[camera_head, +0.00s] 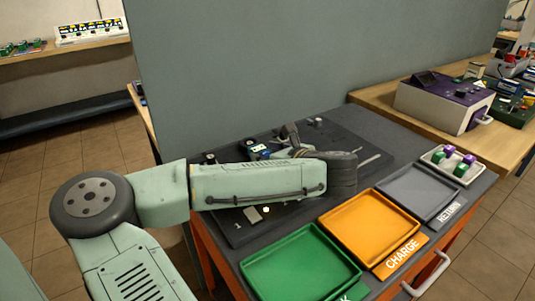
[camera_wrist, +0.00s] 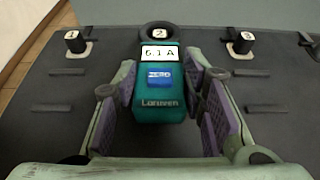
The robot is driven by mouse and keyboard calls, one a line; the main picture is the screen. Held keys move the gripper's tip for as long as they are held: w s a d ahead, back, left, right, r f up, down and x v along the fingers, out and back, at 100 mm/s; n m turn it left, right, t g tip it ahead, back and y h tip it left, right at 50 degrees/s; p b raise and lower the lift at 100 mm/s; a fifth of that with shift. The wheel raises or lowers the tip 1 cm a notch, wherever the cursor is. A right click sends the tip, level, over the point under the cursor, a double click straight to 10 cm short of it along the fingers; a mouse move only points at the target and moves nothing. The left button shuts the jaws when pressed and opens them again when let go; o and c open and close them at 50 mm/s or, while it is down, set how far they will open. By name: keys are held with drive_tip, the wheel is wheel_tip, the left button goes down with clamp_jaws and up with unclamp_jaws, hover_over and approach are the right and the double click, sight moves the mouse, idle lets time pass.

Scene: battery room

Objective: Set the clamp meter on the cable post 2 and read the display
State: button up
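The teal clamp meter (camera_wrist: 160,100) stands between my fingers in the wrist view, marked "Larunen", with a blue ZERO button. Its white display (camera_wrist: 158,53) appears to read 6.1 A. Its dark jaw ring appears to be around cable post 2 (camera_wrist: 160,35); whether the jaw is fully closed is unclear. My gripper (camera_wrist: 165,72) is open, with purple pads either side of the meter; a gap shows at the right pad, while left contact is hard to judge.
Post 1 (camera_wrist: 74,42) and post 3 (camera_wrist: 303,40) stand on the dark board (camera_wrist: 60,90) either side. Green (camera_head: 295,265), orange CHARGE (camera_head: 367,222) and grey RETURN (camera_head: 418,190) trays lie empty to the right. A grey-green partition (camera_head: 250,60) rises behind the table.

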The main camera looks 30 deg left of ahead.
drive_tip(key=shift+o, duration=0.8)
drive_tip(key=shift+p+v, duration=1.7)
drive_tip(key=shift+v, duration=3.05)
drive_tip(key=shift+p+v, duration=0.35)
drive_tip(key=shift+v, duration=0.45)
drive_tip(key=shift+s+f, duration=0.1)
